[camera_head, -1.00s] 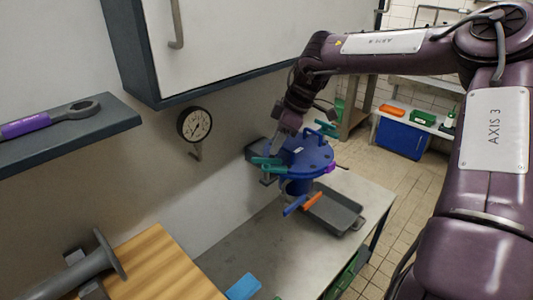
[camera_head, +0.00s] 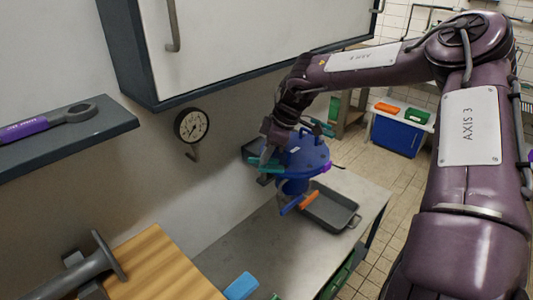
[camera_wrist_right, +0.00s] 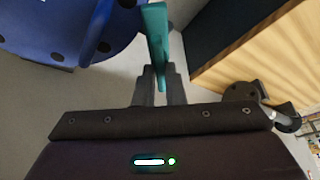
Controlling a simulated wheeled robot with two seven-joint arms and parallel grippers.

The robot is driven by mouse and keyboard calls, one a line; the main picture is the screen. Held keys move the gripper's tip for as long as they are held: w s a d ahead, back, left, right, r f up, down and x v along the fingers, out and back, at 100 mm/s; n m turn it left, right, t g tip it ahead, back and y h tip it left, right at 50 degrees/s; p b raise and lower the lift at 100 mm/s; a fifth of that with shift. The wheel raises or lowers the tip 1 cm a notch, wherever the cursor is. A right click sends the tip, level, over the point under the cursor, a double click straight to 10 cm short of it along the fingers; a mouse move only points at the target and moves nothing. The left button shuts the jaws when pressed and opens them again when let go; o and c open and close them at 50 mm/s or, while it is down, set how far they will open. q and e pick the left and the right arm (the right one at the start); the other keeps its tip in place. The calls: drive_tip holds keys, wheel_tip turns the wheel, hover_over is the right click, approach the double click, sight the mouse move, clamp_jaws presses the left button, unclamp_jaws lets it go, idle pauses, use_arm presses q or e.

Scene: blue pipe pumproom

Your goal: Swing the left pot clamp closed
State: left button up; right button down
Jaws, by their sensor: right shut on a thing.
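The blue pot (camera_head: 308,160) with its round flanged lid stands on the grey bench. The left pot clamp (camera_head: 264,169), with a teal handle, is at the pot's left edge. My right gripper (camera_head: 266,156) is down at this clamp. In the right wrist view my right gripper (camera_wrist_right: 158,88) is shut on the teal handle (camera_wrist_right: 157,38), which points away from the fingers beside the blue lid (camera_wrist_right: 75,25). The fingers hide part of the clamp, and I cannot tell how far it has swung. My left gripper is not in view.
Another teal clamp (camera_head: 322,128) is at the pot's far side. An orange-and-blue handle (camera_head: 300,203) is in front, beside a grey tray (camera_head: 330,209). The bench front (camera_head: 245,245) is mostly clear.

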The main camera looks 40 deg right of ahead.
drive_tip(key=shift+n, duration=0.3)
drive_tip(key=shift+f+n+g+b, duration=0.1)
drive_tip(key=shift+n+g+b, duration=0.2)
drive_tip(key=shift+n+b, duration=0.25)
drive_tip(key=shift+w+d+n+g+y, duration=0.15)
drive_tip(key=shift+n+g+y, duration=0.15)
drive_tip(key=shift+n, duration=0.55)
drive_tip(key=n+g, duration=0.1)
drive_tip(key=n, duration=0.1)
drive_tip(key=shift+n, duration=0.3)
drive_tip(key=n, duration=0.2)
drive_tip(key=n+g, duration=0.1)
drive_tip(key=n, duration=0.1)
drive_tip(key=shift+w+g+y, duration=0.2)
drive_tip(key=shift+g+y, duration=0.1)
drive_tip(key=shift+n, duration=0.3)
drive_tip(key=c, duration=1.5)
unclamp_jaws()
